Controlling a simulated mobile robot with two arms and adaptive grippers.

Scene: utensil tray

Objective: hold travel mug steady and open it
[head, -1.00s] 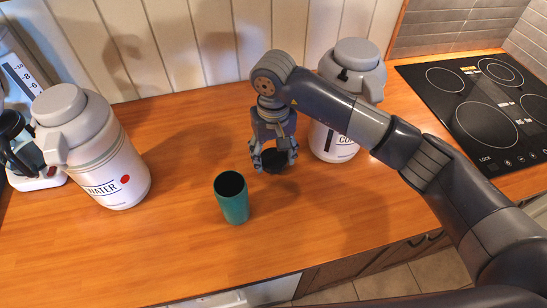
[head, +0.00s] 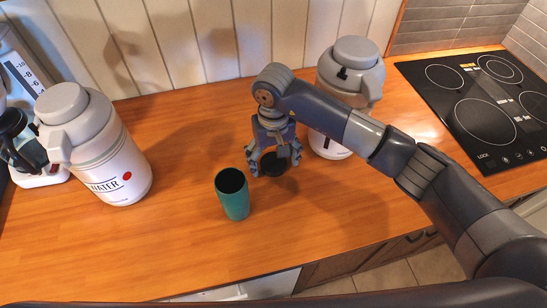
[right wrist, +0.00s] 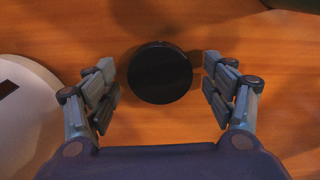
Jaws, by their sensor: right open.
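The teal travel mug (head: 233,196) stands upright on the counter with its top open and its inside dark. Its round black lid (head: 274,164) lies apart from it, on the counter to the right and slightly farther back. My right gripper (head: 275,161) points down over the lid, open, with a finger on each side. In the right wrist view the lid (right wrist: 160,74) sits between the spread fingers, with a visible gap on both sides. My left gripper is not in view.
A white WATER dispenser (head: 108,167) stands at left, beside a coffee maker (head: 22,150). Another white dispenser (head: 350,68) stands close behind my right gripper, partly hidden by my arm. A black cooktop (head: 478,108) is at right. The counter (head: 165,240) is clear around the mug's left and front.

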